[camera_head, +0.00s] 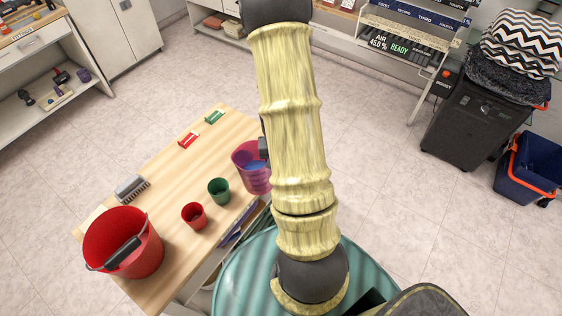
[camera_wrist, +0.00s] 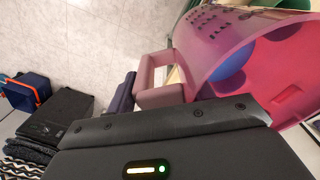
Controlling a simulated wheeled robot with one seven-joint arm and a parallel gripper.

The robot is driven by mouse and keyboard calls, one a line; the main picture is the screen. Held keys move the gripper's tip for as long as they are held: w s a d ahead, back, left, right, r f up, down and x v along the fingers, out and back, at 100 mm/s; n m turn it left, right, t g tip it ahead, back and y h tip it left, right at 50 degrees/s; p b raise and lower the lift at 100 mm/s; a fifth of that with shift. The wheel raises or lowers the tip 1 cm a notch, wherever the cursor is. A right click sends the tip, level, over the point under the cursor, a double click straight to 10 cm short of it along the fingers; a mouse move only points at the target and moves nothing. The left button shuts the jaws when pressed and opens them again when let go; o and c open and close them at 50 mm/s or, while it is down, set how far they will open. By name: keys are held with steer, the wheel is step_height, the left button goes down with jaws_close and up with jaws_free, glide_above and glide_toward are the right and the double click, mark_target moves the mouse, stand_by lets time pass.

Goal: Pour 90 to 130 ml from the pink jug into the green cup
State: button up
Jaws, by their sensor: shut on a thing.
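The pink jug (camera_head: 240,157) is translucent and holds blue liquid. It is at the right edge of the wooden table, looks about upright, and is partly hidden by my arm. In the wrist view the jug (camera_wrist: 255,60) fills the right side, with its square handle (camera_wrist: 150,97) near the middle. My gripper (camera_head: 263,147) is shut on the jug, at the handle side; its fingers are mostly hidden. I cannot tell whether the jug touches the table. The green cup (camera_head: 219,191) stands upright on the table, just left of and nearer than the jug.
A red cup (camera_head: 194,216) stands close to the green cup. A large red bucket (camera_head: 135,262) fills the table's near left end, with a grey brush (camera_head: 131,188) behind it. Small red (camera_head: 188,139) and green (camera_head: 214,117) boxes lie at the back edge. The table's middle is clear.

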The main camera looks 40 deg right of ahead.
steer(key=shift+w+a+f+g+h, duration=0.15)
steer(key=shift+f+g+h, duration=0.15)
steer(key=shift+g+h, duration=0.25)
steer(key=shift+w+a+f+g+h+b, duration=0.2)
steer(key=shift+a+f+g+h+b, duration=0.2)
steer(key=shift+h, duration=0.35)
steer(key=shift+w+a+f+g+h+b, duration=0.25)
steer(key=shift+f+g+h, duration=0.15)
steer(key=shift+h, duration=0.3)
steer(key=shift+w+a+r+g+h+p, duration=0.3)
steer(key=shift+a+r+h+p, duration=0.1)
steer(key=shift+h, duration=0.1)
steer(key=shift+w+a+r+g+h+p, duration=0.15)
steer(key=shift+a+r+g+h+p, duration=0.15)
steer(key=shift+a+h, duration=0.15)
steer(key=w+a+r+h, duration=0.1)
steer(key=a+r+g+h+p, duration=0.1)
steer(key=shift+w+a+r+g+h, duration=0.1)
steer(key=shift+w+a+g+h, duration=0.15)
steer(key=shift+w+a+h, duration=0.15)
steer(key=shift+a+r, duration=0.1)
steer(key=shift+w+a+r+g+h+p, duration=0.3)
steer(key=shift+w+a+r+g+h, duration=0.3)
steer(key=shift+a+r+g+h, duration=0.35)
stand_by(3.2)
